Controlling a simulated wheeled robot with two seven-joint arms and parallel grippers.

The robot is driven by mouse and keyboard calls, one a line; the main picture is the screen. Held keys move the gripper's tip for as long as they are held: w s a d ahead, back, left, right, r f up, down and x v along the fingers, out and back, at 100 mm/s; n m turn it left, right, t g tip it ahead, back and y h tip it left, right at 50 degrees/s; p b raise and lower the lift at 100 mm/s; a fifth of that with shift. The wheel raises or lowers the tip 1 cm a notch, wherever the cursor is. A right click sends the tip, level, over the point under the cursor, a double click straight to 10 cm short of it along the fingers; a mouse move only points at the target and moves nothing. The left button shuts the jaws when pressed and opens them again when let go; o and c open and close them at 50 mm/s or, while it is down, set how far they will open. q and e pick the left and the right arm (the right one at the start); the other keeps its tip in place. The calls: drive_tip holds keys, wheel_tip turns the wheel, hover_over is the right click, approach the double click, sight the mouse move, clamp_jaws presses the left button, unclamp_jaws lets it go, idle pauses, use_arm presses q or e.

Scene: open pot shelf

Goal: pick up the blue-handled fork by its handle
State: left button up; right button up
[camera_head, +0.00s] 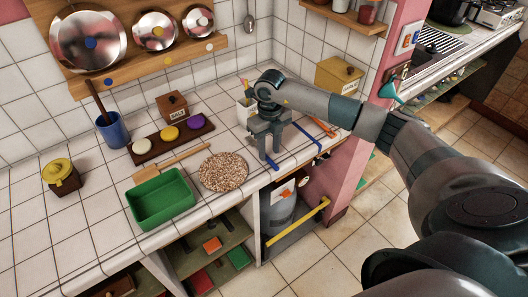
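A blue strip (272,166) shows on the tiled counter right at the tips of my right gripper; it looks like part of a blue utensil handle. A longer blue strip (308,139) lies on the counter to the right of the gripper. No fork prongs can be made out, so I cannot tell which strip belongs to the blue-handled fork. My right gripper (270,157) points down at the counter near its front edge. Its two fingers look apart, with a gap between them, and nothing is visibly held. My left gripper is out of view.
A round cork-like mat (223,171), a green tray (161,199) and a wooden spoon (178,160) lie to the left. A white holder (246,110) stands behind the gripper. Orange utensils (323,127) lie at right by the pink post (347,160).

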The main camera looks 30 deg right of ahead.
drive_tip(key=shift+f+p, duration=0.45)
drive_tip(key=shift+f, duration=0.95)
clamp_jaws()
